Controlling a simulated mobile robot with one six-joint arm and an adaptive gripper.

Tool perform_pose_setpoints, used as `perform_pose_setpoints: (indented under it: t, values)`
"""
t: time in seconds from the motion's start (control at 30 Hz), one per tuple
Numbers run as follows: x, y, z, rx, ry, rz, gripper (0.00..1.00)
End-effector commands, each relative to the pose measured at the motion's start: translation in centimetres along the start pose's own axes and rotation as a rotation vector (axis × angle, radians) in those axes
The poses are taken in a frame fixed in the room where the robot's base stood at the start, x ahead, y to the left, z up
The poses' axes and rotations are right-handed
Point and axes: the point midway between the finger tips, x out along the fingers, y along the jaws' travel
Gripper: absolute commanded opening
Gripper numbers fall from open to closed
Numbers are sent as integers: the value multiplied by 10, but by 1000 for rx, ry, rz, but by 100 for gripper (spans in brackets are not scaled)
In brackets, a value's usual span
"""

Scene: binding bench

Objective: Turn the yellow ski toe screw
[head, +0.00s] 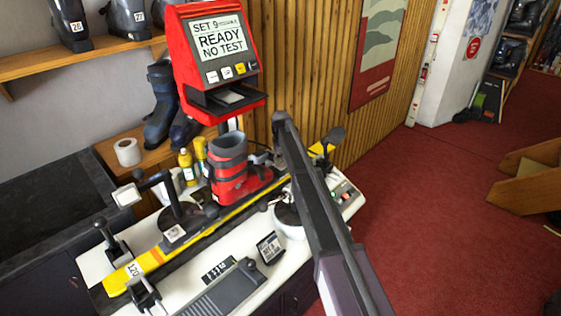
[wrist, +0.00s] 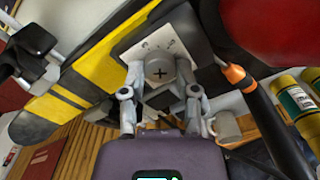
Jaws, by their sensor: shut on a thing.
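The yellow ski (head: 215,220) lies clamped along the white bench, with a red and grey boot (head: 228,172) standing on it. In the wrist view the ski (wrist: 92,72) crosses the upper left with its black stripe. The toe screw (wrist: 159,70) shows there as a round grey head with a cross slot, in front of a pale marked plate (wrist: 150,42). My gripper (wrist: 160,84) is shut on the screw, one finger on each side of its head. In the head view my arm hides the gripper and the screw.
A red tester (head: 215,60) stands behind the ski; its screen reads "SET 9", "READY", "NO TEST". Yellow bottles (head: 187,166) stand near the boot, also in the wrist view (wrist: 298,98). An orange-tipped dark rod (wrist: 240,77) passes close right of my gripper. A small display (head: 270,248) stands in front.

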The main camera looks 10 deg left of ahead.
Motion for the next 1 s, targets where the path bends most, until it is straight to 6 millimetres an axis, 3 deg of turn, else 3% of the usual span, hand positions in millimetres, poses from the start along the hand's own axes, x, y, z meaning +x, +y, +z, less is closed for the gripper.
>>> perform_pose_setpoints:
  t: [0.5,0.53,0.63,1.0]
  values:
    - [0,1,0,-28,1,2,0]
    - [0,1,0,-28,1,1,46]
    - [0,0,0,-28,1,1,75]
    - [0,0,0,-28,0,0,75]
